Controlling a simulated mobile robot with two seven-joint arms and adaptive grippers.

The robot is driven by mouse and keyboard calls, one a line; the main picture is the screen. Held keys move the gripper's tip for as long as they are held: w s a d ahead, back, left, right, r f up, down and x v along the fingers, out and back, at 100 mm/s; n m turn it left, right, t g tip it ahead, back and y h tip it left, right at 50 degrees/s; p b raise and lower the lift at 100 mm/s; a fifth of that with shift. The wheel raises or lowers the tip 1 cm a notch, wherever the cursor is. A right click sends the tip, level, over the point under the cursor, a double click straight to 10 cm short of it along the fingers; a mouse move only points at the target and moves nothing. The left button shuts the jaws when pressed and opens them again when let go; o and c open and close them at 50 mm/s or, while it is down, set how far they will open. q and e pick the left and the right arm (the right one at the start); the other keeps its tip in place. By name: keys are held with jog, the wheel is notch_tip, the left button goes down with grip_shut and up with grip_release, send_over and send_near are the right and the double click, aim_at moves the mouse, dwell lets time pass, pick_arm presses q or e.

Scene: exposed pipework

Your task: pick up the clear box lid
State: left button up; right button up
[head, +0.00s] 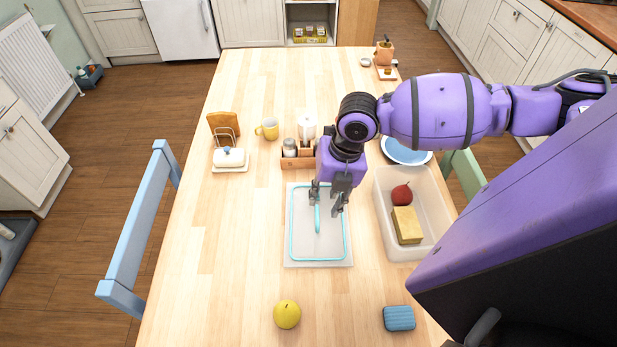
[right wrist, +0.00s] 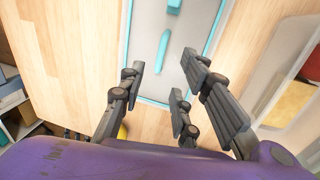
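The clear box lid (head: 303,238) is a see-through rectangle with a teal rim and a teal bar handle (head: 317,218) on top. It lies flat on the table at the middle of the head view, within a pale clear border. The lid (right wrist: 186,36) and its handle (right wrist: 162,52) also show in the right wrist view. My right gripper (head: 327,204) is over the far part of the lid, near the handle. Its fingers (right wrist: 165,78) are spread apart with nothing between them. Whether they touch the lid is unclear. My left gripper is not in view.
A white bin (head: 437,215) right of the lid holds a yellow sponge (head: 406,225) and a dark red item (head: 401,194). A condiment caddy (head: 292,163) stands behind the lid. A yellow fruit (head: 287,314) and a blue sponge (head: 399,318) lie in front.

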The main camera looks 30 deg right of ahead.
aim_at(318, 216)
jog(key=f, duration=0.2)
jog(key=a+f, duration=0.1)
jog(key=f, duration=0.4)
jog(key=shift+w+a, duration=0.15)
jog(key=shift+w, duration=0.05)
jog(key=shift+r, duration=0.1)
grip_shut()
